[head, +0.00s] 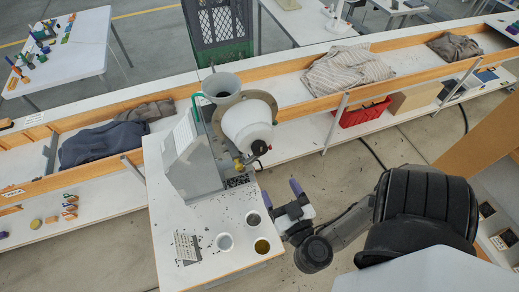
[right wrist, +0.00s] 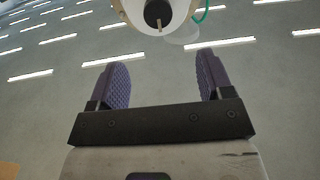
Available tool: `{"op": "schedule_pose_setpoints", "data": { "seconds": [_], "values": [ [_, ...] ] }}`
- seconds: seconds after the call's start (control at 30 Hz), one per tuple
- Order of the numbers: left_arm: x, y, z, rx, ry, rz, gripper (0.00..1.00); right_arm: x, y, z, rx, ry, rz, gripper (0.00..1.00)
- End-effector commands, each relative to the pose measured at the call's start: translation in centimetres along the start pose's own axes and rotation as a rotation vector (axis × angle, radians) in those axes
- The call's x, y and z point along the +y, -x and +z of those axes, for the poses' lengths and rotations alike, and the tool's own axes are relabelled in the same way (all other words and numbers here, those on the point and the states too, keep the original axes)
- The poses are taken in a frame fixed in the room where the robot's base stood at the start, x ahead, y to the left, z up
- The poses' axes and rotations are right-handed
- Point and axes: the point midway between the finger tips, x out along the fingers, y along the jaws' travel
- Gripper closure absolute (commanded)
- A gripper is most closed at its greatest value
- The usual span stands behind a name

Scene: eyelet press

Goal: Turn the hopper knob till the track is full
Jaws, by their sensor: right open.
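The eyelet press (head: 192,165) stands on a white table as a grey housing. A white drum-shaped hopper (head: 246,124) is mounted on it, below a grey funnel (head: 222,88). The black hopper knob (head: 260,147) sticks out from the drum's front. It also shows in the right wrist view (right wrist: 158,13) at the top, beyond the fingertips. My right gripper (head: 281,192) is open and empty, below and right of the knob and apart from it. Its purple pads (right wrist: 162,75) are spread wide. The track's fill is too small to tell. My left gripper is not in view.
Three small cups, including a white one (head: 224,242) and one with yellowish contents (head: 262,246), stand at the table's front right. Dark bits are scattered around them. A printed card (head: 187,247) is on the left. Behind runs a wood-edged bench with cloths (head: 347,70).

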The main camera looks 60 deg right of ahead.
Motion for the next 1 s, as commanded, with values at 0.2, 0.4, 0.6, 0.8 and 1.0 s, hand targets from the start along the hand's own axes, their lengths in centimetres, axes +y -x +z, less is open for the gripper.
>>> {"op": "schedule_pose_setpoints", "data": {
  "seconds": [0.2,0.4,0.6,0.8,1.0],
  "values": [
    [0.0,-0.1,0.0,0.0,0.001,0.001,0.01,0.3,-0.4,0.1,-0.001,0.123,0.017,0.27],
    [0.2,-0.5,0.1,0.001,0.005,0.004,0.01,0.3,-2.8,0.0,0.005,0.132,0.017,0.27],
    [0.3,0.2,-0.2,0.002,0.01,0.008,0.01,0.4,-6.7,-0.4,0.005,0.133,0.016,0.27],
    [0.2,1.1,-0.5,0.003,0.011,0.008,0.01,0.4,-10.1,-0.3,0.002,0.133,0.016,0.27],
    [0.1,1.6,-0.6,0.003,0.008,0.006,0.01,0.5,-12.5,-0.2,0.001,0.13,0.016,0.27]
  ]
}}
